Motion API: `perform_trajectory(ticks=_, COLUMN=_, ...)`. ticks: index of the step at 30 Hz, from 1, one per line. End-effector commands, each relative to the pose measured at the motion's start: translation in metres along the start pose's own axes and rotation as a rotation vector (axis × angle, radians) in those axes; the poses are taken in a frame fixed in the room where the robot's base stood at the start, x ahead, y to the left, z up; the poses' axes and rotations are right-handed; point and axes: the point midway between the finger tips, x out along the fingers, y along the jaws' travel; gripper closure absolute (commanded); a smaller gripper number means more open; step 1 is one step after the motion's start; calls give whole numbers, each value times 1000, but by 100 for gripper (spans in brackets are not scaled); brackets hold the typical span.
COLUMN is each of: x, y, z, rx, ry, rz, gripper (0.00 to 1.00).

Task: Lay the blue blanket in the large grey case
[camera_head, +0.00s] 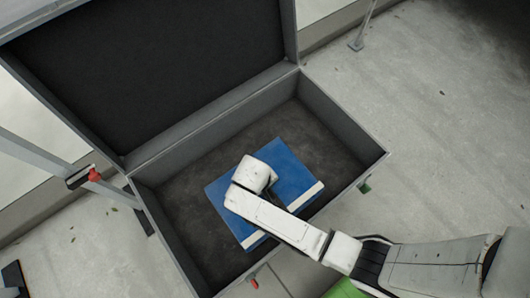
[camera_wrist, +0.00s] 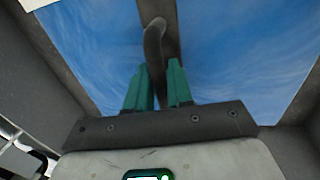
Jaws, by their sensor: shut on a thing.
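The large grey case (camera_head: 345,128) stands open in the head view, its dark lid raised at the back. The blue blanket (camera_head: 285,165), a flat folded rectangle with a white strip along its near edge, is within the case walls. I cannot tell whether it touches the floor. My arm reaches over the near wall and hides the blanket's middle. In the wrist view my gripper (camera_wrist: 157,75), with green fingers, is shut on a dark curved strap across the blue blanket (camera_wrist: 230,45). The fingertips are hidden in the head view.
Bare dark case floor (camera_head: 190,205) shows left of the blanket, and more shows behind and right of it. Grey ground (camera_head: 440,100) is open on the right. A thin post (camera_head: 362,30) stands at the back.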

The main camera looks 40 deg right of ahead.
Motion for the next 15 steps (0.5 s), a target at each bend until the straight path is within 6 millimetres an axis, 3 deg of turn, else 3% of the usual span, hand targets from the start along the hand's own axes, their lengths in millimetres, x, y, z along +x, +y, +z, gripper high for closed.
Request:
perform_trajectory(ticks=9, x=32, y=-6, z=-2, rx=-1, ry=3, rz=1, gripper=100)
perform_trajectory(ticks=15, x=37, y=-8, z=-2, rx=-1, ry=3, rz=0, gripper=100)
